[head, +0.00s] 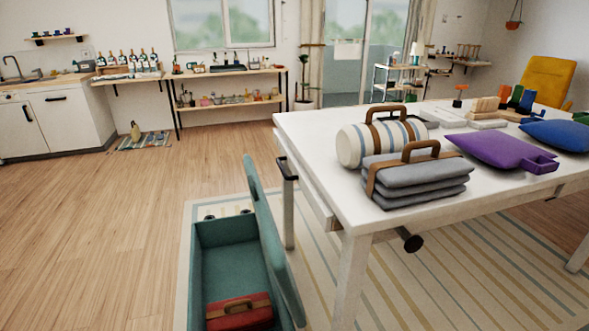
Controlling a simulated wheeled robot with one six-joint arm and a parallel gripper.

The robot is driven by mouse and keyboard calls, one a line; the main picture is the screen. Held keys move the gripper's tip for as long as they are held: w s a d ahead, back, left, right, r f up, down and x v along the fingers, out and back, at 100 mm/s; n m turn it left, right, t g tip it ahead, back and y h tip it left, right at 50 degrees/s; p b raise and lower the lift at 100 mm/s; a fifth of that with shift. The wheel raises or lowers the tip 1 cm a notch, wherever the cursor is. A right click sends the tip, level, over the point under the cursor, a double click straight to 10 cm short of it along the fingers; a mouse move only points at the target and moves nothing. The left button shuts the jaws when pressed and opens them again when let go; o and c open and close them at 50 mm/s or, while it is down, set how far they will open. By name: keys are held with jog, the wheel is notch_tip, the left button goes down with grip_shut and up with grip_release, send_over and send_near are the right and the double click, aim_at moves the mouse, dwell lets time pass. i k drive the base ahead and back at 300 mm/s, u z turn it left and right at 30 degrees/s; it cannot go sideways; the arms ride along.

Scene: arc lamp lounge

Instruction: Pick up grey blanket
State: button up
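The grey blanket (420,186) is a folded stack with a brown strap and an upright brown handle on top. It lies near the front left corner of the white table (330,192). Just behind it is a striped cream and blue roll (358,147), also with a brown strap and handle; in the picture the blanket overlaps part of it. To the right of the blanket lies a purple cushion-like item (500,150) with a handle. My gripper does not show in the head view.
A blue cushion (560,135) and small blocks lie farther right and back on the table. A teal open bin (205,270) with a raised lid stands left of the table, with a red handled item (238,312) inside. Wooden floor (110,230) at the left is clear.

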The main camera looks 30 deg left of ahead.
aim_at(410, 177)
jog(key=u, duration=1)
jog(key=i, duration=1)
jog(key=z, duration=0.05)
